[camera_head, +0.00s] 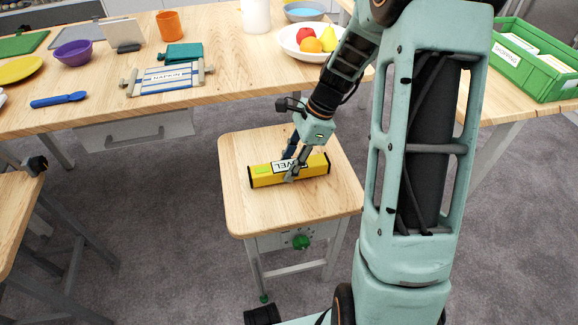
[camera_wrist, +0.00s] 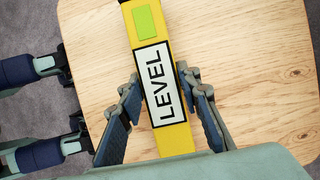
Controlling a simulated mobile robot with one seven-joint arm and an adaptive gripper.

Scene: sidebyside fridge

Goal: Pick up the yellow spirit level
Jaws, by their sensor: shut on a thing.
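The yellow spirit level (camera_head: 317,164) is a long bar with black ends, a green vial and a white label reading LEVEL. It lies on, or very close above, the small wooden stool top (camera_head: 260,213); I cannot tell if it touches the wood. My gripper (camera_head: 289,170) is over its middle, with one finger on each long side. In the wrist view, my gripper (camera_wrist: 162,108) is shut across the spirit level (camera_wrist: 158,75) at the label. The lower end of the level is partly hidden by my gripper's body.
A green crate (camera_head: 545,80) stands at right. Grey floor lies open left of the stool.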

